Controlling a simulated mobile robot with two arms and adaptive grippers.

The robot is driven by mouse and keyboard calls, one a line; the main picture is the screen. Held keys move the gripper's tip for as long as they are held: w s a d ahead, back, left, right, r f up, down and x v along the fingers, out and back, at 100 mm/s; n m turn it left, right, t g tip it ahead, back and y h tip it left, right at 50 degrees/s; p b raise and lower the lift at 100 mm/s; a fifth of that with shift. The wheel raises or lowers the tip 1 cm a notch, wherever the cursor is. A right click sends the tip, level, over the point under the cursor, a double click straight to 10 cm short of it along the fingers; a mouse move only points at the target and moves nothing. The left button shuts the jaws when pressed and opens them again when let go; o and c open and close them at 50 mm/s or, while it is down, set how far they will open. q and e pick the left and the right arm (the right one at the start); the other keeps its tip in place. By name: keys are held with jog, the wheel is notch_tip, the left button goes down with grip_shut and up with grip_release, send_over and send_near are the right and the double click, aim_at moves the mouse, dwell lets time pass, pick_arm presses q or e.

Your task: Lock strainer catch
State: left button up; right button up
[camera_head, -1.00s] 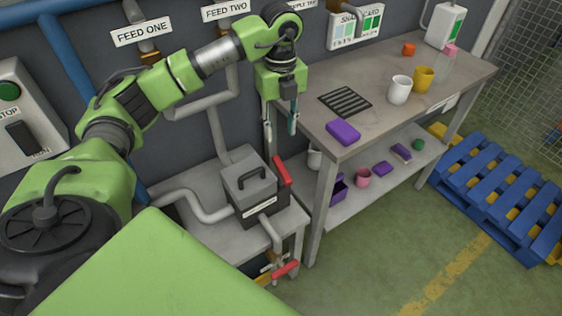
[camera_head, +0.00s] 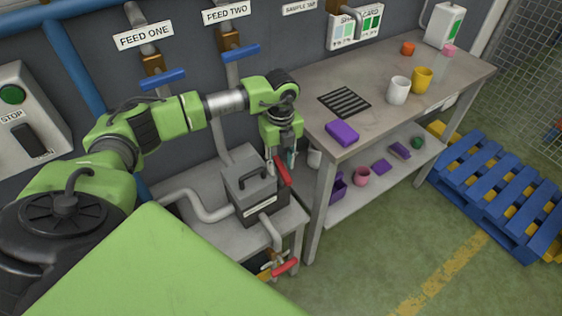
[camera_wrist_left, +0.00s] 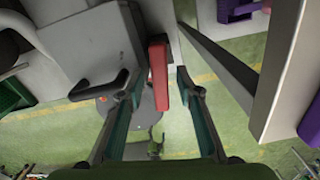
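The strainer (camera_head: 262,205) is a grey box with a black handle (camera_head: 252,176) on its lid and a white label on its front. Its red catch (camera_head: 283,172) is at the right side of the box, tilted in the head view. My left gripper (camera_head: 281,158) points down at the catch. In the left wrist view the strainer (camera_wrist_left: 90,45) is at the upper left. The left gripper (camera_wrist_left: 157,85) is open there, its fingers apart on either side of the red catch (camera_wrist_left: 159,72). Contact cannot be told. My right gripper is not in view.
A red lever (camera_head: 285,268) is on the outlet pipe below the strainer. Blue levers (camera_head: 162,79) hang under the feed signs. A workbench (camera_head: 300,100) stands close to the right of the gripper, with a purple block (camera_head: 342,133) and mugs (camera_head: 398,90) on it.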

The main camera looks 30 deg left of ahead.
pick_arm(q)
grip_shut()
